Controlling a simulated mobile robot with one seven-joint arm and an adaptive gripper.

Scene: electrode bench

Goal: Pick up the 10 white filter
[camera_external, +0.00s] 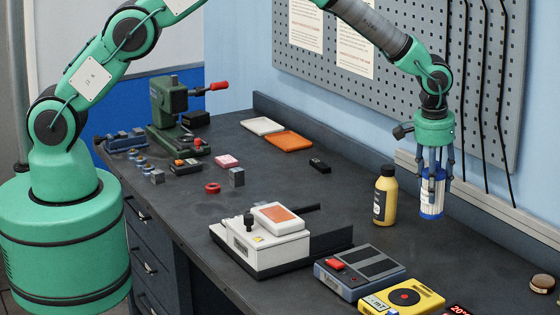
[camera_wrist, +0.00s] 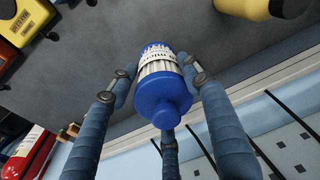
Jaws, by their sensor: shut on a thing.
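The filter (camera_external: 431,205) is a short cylinder with a white pleated body, a printed label and blue ends. It is at the right of the external view, near the back of the bench. My three-fingered gripper (camera_external: 433,178) points down over it and is shut on it. In the wrist view the filter (camera_wrist: 160,85) sits between the fingers, its blue domed end toward the camera. A finger lies on each side and one behind. I cannot tell whether its lower end touches the bench or hangs just above it.
A yellow bottle with a dark label (camera_external: 384,200) stands close to the filter's left. A perforated wall panel (camera_external: 400,70) with hanging cables is behind. A white device (camera_external: 262,240), a grey device (camera_external: 362,270) and a yellow device (camera_external: 402,298) stand nearer the front. The bench between is mostly clear.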

